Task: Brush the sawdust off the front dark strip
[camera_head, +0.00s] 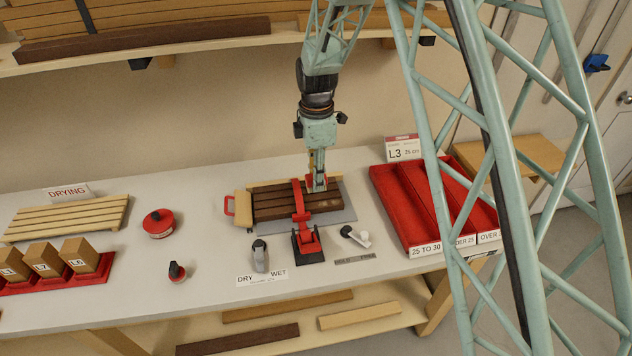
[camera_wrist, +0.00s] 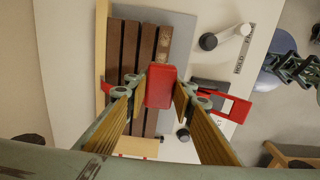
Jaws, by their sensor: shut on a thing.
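Several dark strips (camera_head: 270,203) lie side by side on a grey plate (camera_head: 347,215) on the bench. The front dark strip (camera_wrist: 150,122) is the rightmost one in the wrist view; pale sawdust (camera_wrist: 164,43) shows near its upper end there. A red clamp (camera_head: 299,200) crosses over the strips; part of it shows in the wrist view (camera_wrist: 236,108). My gripper (camera_head: 318,184) is over the strips, just right of the clamp. It is shut on a red block-shaped handle (camera_wrist: 160,86), seen from above. Whatever is under the handle is hidden.
Two levers, one by the DRY/WET label (camera_head: 260,255) and one by the HOLD/FREE label (camera_head: 356,236), stand in front of the plate. Red sorting bins (camera_head: 402,208) are at right. A drying rack (camera_head: 70,218), labelled blocks (camera_head: 46,258) and a red round tin (camera_head: 158,223) are at left.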

